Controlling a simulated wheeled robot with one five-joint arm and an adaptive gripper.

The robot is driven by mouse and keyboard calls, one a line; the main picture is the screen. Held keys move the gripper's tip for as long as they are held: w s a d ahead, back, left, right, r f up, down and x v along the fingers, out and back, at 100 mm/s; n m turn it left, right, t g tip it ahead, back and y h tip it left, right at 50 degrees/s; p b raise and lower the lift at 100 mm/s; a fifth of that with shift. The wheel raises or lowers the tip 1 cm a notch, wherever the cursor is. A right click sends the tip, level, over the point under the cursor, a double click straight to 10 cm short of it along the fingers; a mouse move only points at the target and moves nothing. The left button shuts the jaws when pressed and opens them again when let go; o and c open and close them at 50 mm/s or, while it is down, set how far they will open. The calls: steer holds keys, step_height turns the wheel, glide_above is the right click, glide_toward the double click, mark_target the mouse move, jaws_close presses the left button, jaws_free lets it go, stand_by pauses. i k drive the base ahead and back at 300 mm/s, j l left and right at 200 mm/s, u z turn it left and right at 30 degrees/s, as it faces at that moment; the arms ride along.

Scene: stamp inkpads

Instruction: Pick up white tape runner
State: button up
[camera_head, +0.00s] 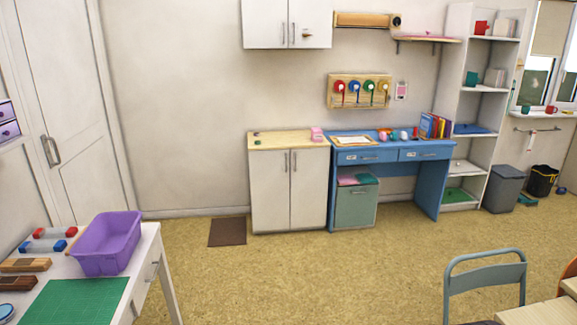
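I cannot make out a white tape runner for certain. Several small items lie on the blue desk (384,178) by the back wall. Among them are an orange-red item (382,134) and a small whitish item (404,135), too small to identify. A pale sheet or board (354,141) lies at the desk's left end. A pink item (317,133) and small dark items lie on the wooden top of the white cabinet (289,190) beside the desk. My gripper is not in view.
A white table (148,258) with a purple bin (106,243) and green mat (76,303) stands at the near left. A grey-blue chair (486,277) is at the near right. A brown floor mat (227,232) lies before the wall. The middle floor is clear.

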mark_target(403, 136)
steer(key=i+j, duration=0.1)
steer(key=i, duration=0.75)
steer(key=i+j, duration=0.1)
steer(key=i, duration=0.75)
steer(key=i+z, duration=0.2)
steer(key=i, duration=0.4)
steer(key=i+j+z, duration=0.15)
steer(key=i, duration=0.4)
steer(key=i+j+z, duration=0.2)
steer(key=i, duration=0.4)
steer(key=i+l+z, duration=0.25)
steer(key=i+z, duration=0.2)
steer(key=i, duration=0.4)
steer(key=i+z, duration=0.5)
steer(key=i, duration=0.35)
steer(key=i+l+u, duration=1.1)
steer(key=u, duration=0.35)
steer(key=l+u, duration=0.45)
steer(key=i+l+u, duration=0.1)
steer(key=u, duration=0.4)
steer(key=l+u, duration=1.1)
steer(key=u, duration=0.15)
steer(key=l+u, duration=0.35)
